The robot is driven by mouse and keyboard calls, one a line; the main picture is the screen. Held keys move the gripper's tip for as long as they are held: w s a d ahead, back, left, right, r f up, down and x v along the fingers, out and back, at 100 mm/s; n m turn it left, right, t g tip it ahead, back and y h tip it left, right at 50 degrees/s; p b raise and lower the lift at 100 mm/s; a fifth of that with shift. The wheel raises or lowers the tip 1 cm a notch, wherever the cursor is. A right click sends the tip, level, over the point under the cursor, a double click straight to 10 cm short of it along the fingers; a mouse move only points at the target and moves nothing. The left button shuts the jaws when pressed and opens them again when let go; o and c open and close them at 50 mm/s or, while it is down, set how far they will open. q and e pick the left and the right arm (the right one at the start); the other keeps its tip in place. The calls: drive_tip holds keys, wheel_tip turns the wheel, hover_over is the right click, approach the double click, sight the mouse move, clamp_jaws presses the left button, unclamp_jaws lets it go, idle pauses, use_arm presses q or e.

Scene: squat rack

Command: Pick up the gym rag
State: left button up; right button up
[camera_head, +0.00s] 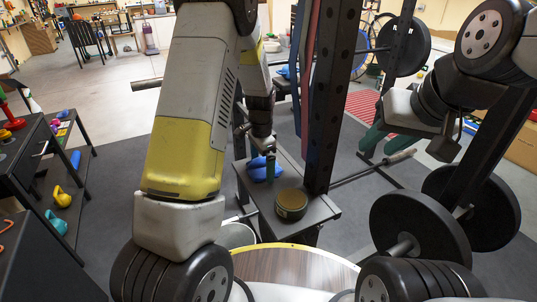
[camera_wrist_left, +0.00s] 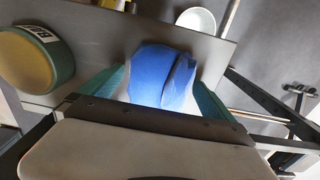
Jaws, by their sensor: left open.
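The gym rag, a crumpled blue cloth (camera_head: 258,173), lies on the small grey platform (camera_head: 314,212) beside the dark rack upright. In the left wrist view the rag (camera_wrist_left: 163,78) is between the two teal fingers of my left gripper (camera_wrist_left: 160,98). My left gripper (camera_head: 268,166) points down over the rag in the head view and is open, its fingers apart on either side. Whether the fingers touch the cloth is unclear. My right gripper (camera_head: 385,142) seems to be the teal parts by the right arm, away from the rag; its jaw state is unclear.
A round green container with a tan top (camera_head: 291,203) stands on the platform near the rag. A white bucket (camera_head: 237,236) is on the floor beside it. The rack upright (camera_head: 331,90) and a weight plate (camera_head: 420,228) stand to the right. A dark shelf with kettlebells is at left.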

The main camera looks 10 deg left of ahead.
sight(260, 168)
use_arm(q)
drive_tip(key=shift+c, duration=0.4)
drive_tip(key=c, duration=1.1)
drive_tip(key=shift+r, duration=0.1)
drive_tip(key=shift+r, duration=0.4)
drive_tip(key=r, duration=0.2)
drive_tip(key=shift+w+a+r, duration=0.3)
drive_tip(key=shift+a+r, duration=0.1)
drive_tip(key=w+a+r, duration=0.1)
drive_tip(key=w+a, duration=0.9)
drive_tip(key=shift+w+a+r, duration=0.15)
drive_tip(key=shift+w+a, duration=0.15)
